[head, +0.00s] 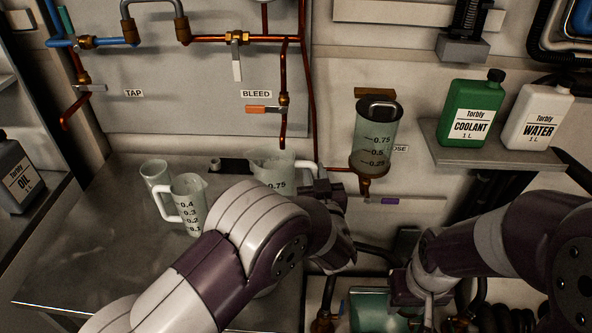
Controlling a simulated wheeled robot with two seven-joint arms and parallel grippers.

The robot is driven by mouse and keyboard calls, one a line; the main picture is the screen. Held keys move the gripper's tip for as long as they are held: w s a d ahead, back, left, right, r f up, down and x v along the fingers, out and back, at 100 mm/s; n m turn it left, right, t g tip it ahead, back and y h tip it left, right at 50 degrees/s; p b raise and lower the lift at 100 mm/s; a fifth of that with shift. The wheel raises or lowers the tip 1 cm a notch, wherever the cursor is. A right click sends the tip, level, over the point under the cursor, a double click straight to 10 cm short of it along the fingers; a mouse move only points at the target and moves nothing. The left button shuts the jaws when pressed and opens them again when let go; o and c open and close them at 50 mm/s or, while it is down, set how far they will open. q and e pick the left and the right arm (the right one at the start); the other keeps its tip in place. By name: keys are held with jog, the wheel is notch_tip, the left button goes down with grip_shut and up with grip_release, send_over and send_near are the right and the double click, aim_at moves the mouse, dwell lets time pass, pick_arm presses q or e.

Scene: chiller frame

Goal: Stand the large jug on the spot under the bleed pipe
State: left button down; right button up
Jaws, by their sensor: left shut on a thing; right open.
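The large jug (270,168), clear with a 0.75 mark, is at the back of the metal bench, below the bleed pipe (283,128). My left gripper (314,184) is shut on its handle, at the jug's right side. My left arm hides the jug's lower part and base, so I cannot tell whether it touches the bench or what spot is under it. The pipe's lower end shows just above the jug's rim. My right gripper (408,290) is open at the lower right, apart from the jug, its fingertips hard to make out.
A smaller jug (190,207) and a clear cup (154,173) stand left of the large jug. A graduated cylinder (374,140) hangs on the wall to the right. Coolant (470,118) and water (537,116) bottles stand on a shelf. The bench's front left (90,260) is clear.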

pick_arm(q)
jog(key=shift+w+a+f, duration=0.25)
jog(key=shift+a+f, duration=0.35)
jog(key=shift+f, duration=0.15)
jog(key=shift+w+d+f, duration=0.1)
jog(key=shift+w+d, duration=0.1)
jog(key=shift+w, duration=0.05)
jog(key=shift+s+d, duration=0.6)
jog(key=shift+d, duration=0.25)
jog(key=c, duration=1.1)
grip_release()
jog(key=shift+w+a, duration=0.15)
jog(key=shift+a, duration=0.2)
jog(key=shift+o, duration=0.5)
jog(key=shift+w+a, duration=0.1)
jog(key=shift+w, duration=0.05)
jog(key=shift+d, duration=0.3)
jog(key=shift+s+r, duration=0.2)
jog(key=shift+r, duration=0.15)
jog(key=s+d, duration=0.2)
jog(key=s, duration=0.9)
jog(key=shift+s, duration=0.3)
pick_arm(e)
jog(key=shift+w+f, duration=0.45)
jog(key=shift+f, duration=0.15)
